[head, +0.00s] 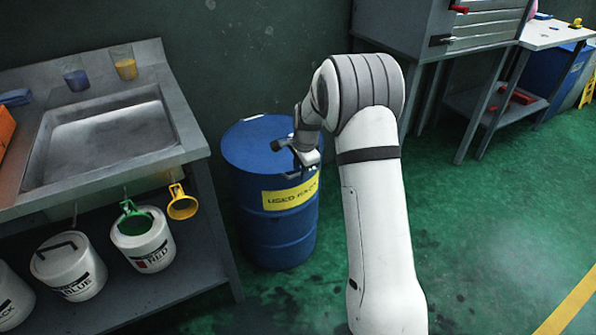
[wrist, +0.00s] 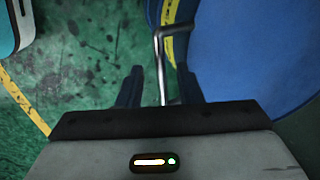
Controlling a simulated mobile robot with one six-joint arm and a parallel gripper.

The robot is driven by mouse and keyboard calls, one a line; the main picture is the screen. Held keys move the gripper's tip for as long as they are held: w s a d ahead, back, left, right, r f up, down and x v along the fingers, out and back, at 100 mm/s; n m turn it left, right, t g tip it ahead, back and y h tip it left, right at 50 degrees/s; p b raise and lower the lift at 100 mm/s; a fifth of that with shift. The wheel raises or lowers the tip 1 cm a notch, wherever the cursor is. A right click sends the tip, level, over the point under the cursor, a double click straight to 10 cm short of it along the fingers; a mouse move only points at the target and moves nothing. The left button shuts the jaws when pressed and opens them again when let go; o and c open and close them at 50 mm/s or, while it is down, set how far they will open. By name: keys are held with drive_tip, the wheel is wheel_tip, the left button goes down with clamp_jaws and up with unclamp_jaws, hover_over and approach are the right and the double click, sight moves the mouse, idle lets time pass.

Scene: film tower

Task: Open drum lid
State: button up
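A blue drum (head: 275,232) with a yellow label stands on the green floor, right of the sink bench. Its blue lid (head: 243,140) lies flat on top and looks closed. My gripper (head: 305,165) is at the drum's upper right front edge, partly hidden by its own wrist. In the wrist view, my gripper (wrist: 160,72) has its two dark fingers apart. A bent metal handle (wrist: 159,52) at the lid's edge runs between them, with gaps visible on both sides. The lid (wrist: 240,60) fills the right of that view, and the yellow label (wrist: 173,22) shows behind the handle.
A grey cabinet (head: 405,28) and a side table (head: 545,38) stand at the back right. The floor at right is open.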

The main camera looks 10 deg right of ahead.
drive_tip(key=shift+f, duration=0.15)
drive_tip(key=shift+c, duration=0.4)
clamp_jaws()
drive_tip(key=shift+f, duration=0.1)
